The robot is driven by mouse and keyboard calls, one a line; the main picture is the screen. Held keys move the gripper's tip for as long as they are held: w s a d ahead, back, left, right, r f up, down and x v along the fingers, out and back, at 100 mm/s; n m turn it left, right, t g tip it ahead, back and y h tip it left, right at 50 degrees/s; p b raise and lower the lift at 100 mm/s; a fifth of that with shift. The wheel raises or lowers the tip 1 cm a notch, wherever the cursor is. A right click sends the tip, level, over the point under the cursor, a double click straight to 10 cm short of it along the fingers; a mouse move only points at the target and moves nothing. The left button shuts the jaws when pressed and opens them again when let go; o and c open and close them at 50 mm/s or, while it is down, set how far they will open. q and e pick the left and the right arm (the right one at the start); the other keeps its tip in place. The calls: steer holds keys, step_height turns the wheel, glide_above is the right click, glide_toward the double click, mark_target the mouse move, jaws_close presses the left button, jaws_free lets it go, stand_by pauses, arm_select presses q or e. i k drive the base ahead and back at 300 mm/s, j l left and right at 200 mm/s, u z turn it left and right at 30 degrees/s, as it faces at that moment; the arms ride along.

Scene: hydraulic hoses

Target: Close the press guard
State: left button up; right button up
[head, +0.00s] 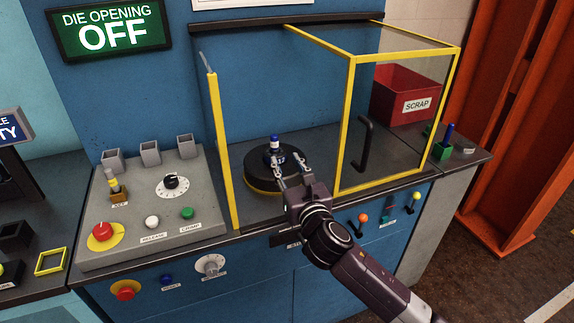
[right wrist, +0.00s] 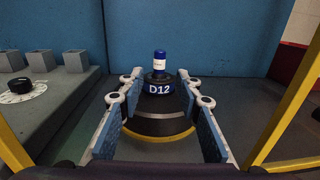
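The press guard (head: 349,110) is a clear box with a yellow frame and a black vertical handle (head: 366,145). It stands at the right side of the press, leaving the front open between its left edge and a yellow post (head: 222,155). In that opening, a blue die marked D12 (right wrist: 158,88) with a blue-and-white top sits on a round black base (head: 262,174) with a yellow rim. My right gripper (head: 288,168) is open at the die, left of the handle. In the right wrist view its fingers flank the die; contact is not clear. My left gripper is not in view.
A control panel (head: 150,208) with buttons and a dial stands left of the opening. A red scrap bin (head: 405,95) shows behind the clear guard. A green block with a blue pin (head: 443,148) stands right of the guard. An orange post (head: 515,130) rises at the right.

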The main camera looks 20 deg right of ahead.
mark_target(446, 48)
steer(key=k+z, duration=0.25)
steer(key=i+z, duration=0.1)
steer(key=z, duration=0.6)
steer(key=i+j+z, duration=0.1)
steer(key=z, duration=0.25)
